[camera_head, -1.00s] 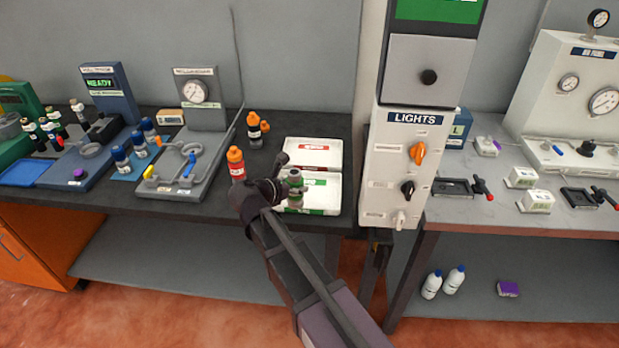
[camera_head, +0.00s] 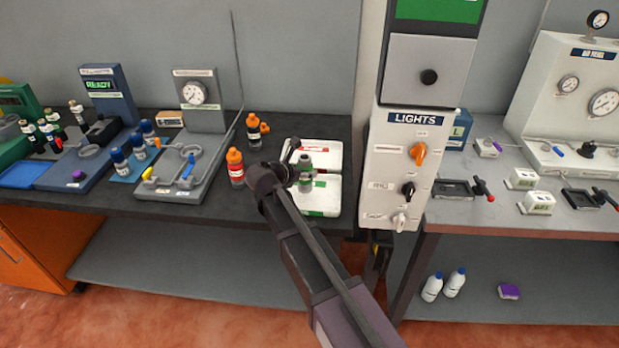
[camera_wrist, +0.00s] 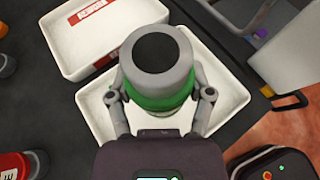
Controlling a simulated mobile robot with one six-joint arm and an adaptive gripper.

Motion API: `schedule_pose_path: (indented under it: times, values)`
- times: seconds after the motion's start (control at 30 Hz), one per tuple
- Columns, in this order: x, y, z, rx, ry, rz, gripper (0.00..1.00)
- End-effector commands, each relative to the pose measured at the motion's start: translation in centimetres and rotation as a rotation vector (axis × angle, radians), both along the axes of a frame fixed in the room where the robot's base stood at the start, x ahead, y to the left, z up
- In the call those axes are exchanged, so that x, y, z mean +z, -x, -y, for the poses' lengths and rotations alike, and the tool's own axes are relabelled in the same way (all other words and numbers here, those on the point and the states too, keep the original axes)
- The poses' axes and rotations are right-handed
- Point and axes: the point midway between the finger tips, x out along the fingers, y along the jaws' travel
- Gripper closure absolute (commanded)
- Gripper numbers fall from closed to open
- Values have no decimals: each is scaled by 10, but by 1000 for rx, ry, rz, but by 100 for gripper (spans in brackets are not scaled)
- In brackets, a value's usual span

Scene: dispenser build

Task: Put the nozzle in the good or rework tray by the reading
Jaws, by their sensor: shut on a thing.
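The nozzle (camera_wrist: 158,62), grey with a dark round top and a green band, is held upright between the two fingers of my gripper (camera_wrist: 160,95). In the head view the nozzle (camera_head: 306,163) and my gripper (camera_head: 303,175) are over the area between the two white trays. The tray with the red label (camera_head: 328,148) lies at the back, and the tray with the green label (camera_head: 331,201) lies in front. In the wrist view the front tray (camera_wrist: 228,68) is under the nozzle, which hides its middle. The red-labelled tray (camera_wrist: 70,50) is at upper left.
A gauge station (camera_head: 195,100) stands further left. The white LIGHTS panel (camera_head: 402,165) rises right of the trays.

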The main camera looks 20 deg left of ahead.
Motion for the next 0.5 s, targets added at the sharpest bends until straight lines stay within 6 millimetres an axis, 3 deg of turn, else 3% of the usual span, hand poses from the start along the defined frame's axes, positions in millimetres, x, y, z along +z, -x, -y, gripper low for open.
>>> schedule_pose_path:
  times: [0.23, 0.5]
  values:
    - [-1, -15, -1, -2, 2, 2, 94]
    - [-25, -13, 0, 0, 2, 2, 94]
